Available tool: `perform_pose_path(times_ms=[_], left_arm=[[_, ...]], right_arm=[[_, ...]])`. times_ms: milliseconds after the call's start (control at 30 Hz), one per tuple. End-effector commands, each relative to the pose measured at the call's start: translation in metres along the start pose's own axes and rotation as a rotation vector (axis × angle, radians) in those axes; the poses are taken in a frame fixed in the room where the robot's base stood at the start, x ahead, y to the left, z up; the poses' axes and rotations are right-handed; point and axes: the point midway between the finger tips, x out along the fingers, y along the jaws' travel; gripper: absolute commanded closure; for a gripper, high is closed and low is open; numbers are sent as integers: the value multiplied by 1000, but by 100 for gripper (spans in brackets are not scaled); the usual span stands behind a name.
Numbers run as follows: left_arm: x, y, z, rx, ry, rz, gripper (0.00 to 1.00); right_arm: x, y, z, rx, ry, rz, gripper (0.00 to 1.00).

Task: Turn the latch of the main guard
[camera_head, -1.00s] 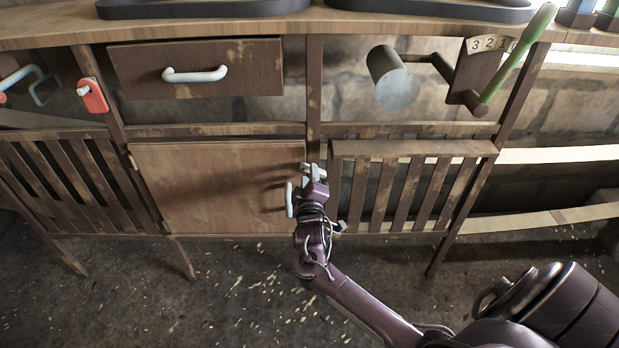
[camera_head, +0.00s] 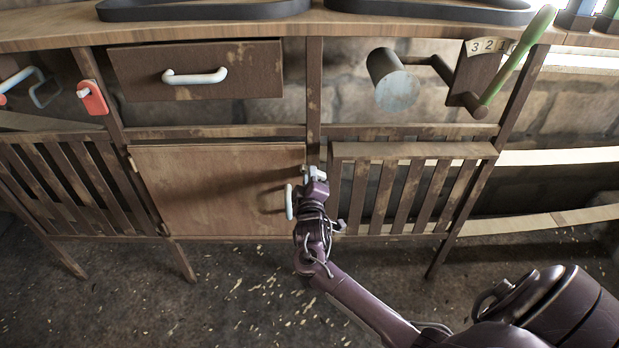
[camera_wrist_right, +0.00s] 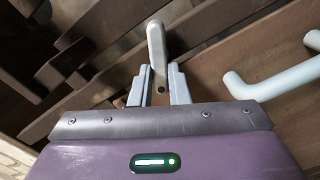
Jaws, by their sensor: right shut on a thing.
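The main guard (camera_head: 220,190) is a plain wooden door panel in the lower middle of the bench, and it looks closed. Its latch (camera_wrist_right: 156,45) is a pale, rounded bar at the panel's right edge, beside the post. My right gripper (camera_head: 313,173) is at that edge. In the right wrist view, the two grey fingers (camera_wrist_right: 161,87) stand on either side of the latch's lower end and are shut on it. In the head view the gripper hides much of the latch. My left gripper is in neither view.
The guard's pale handle (camera_head: 289,202) is just left of my right gripper and also shows in the right wrist view (camera_wrist_right: 275,82). A slatted panel (camera_head: 412,190) lies to the right. Above are a drawer (camera_head: 240,60) and a green-handled lever (camera_head: 520,50).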

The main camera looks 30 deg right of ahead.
Motion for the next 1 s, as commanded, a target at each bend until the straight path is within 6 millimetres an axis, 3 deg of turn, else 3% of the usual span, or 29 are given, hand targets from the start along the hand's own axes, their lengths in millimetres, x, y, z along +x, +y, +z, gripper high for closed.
perform_pose_path(times_ms=[267,600,1000], left_arm=[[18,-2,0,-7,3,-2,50],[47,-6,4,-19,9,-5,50],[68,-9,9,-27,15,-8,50]], right_arm=[[-1,2,-1,135,0,-3,100],[-1,5,0,443,-1,-3,100],[-1,8,4,808,-2,-2,100]])
